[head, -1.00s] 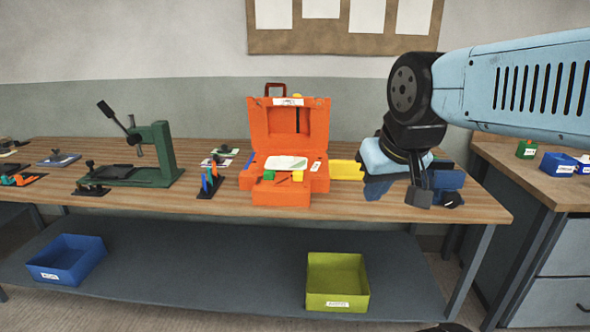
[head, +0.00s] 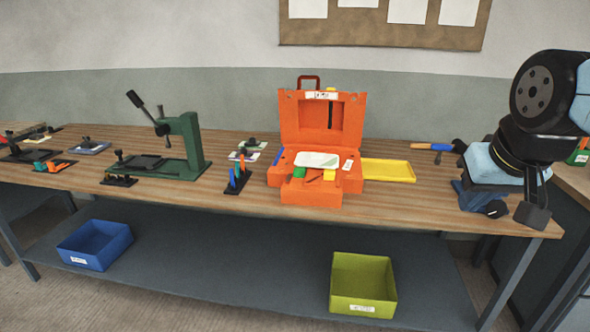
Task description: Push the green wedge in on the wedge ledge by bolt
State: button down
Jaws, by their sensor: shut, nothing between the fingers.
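The orange mould (head: 312,197) stands open on the bench, its lid upright at the back. A small green block (head: 299,172), which looks like the green wedge, sits at the front left of its lower half. A yellow block (head: 329,175) sits to the right of it. How far the green one is in, and which ledge is by the bolt, is too small to tell. My gripper (head: 532,214) is shut and empty at the bench's right end, well to the right of the mould and apart from it.
A yellow tray (head: 388,170) lies right of the mould. A blue vise (head: 472,198) is by my gripper. A rack with coloured tools (head: 238,180) and a green press (head: 186,145) stand to the left. Bins (head: 362,285) are on the shelf below. The bench front between tray and vise is clear.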

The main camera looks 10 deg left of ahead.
aim_at(299, 171)
jog(key=z, duration=0.05)
jog(key=i, duration=1)
jog(key=u, duration=0.05)
